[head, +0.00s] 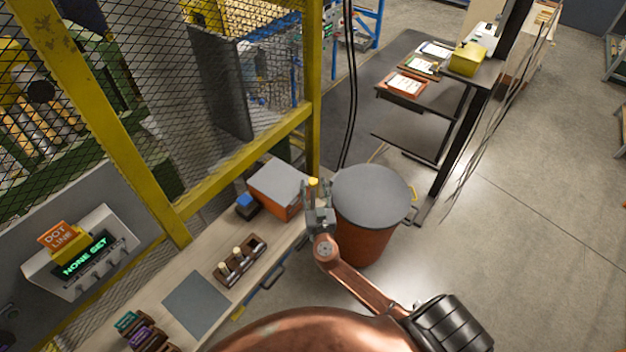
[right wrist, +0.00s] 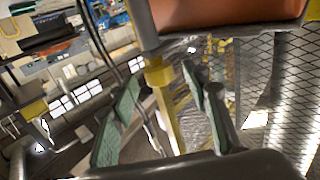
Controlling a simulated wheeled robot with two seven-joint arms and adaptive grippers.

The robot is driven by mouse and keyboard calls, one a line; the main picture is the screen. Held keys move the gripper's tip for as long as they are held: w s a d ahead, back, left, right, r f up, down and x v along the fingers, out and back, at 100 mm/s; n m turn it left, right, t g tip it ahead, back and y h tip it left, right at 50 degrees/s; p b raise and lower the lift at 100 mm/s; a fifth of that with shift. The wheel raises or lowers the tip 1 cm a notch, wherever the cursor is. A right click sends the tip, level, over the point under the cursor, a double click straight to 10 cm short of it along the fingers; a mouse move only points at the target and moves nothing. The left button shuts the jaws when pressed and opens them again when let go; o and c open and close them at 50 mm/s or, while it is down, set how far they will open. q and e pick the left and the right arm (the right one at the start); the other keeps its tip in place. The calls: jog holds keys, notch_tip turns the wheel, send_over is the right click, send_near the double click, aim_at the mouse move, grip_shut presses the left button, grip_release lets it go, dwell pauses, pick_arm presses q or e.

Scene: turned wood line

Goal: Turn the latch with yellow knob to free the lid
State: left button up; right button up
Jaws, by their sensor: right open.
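The yellow knob (head: 313,182) shows just at the fingertips of my right gripper (head: 318,190) in the head view. In the right wrist view the yellow knob (right wrist: 156,73) sits on the end of a grey bar (right wrist: 141,22). My right gripper (right wrist: 160,105) is open, with its green-padded fingers on either side of the knob's line; I cannot tell if either touches it. A reddish bin with a round grey lid (head: 371,188) stands right of the gripper. The lid lies flat on it. The latch's mounting is hidden. My left gripper is not in view.
A small orange box with a grey top (head: 278,184) and a blue block (head: 246,206) stand on the bench left of the gripper. A wooden holder (head: 240,260) and a grey mat (head: 197,302) lie nearer. A yellow fence post (head: 314,90) rises behind. Open floor lies right.

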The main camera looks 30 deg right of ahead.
jog(key=shift+x, duration=1.15)
jog(key=shift+c, duration=0.7)
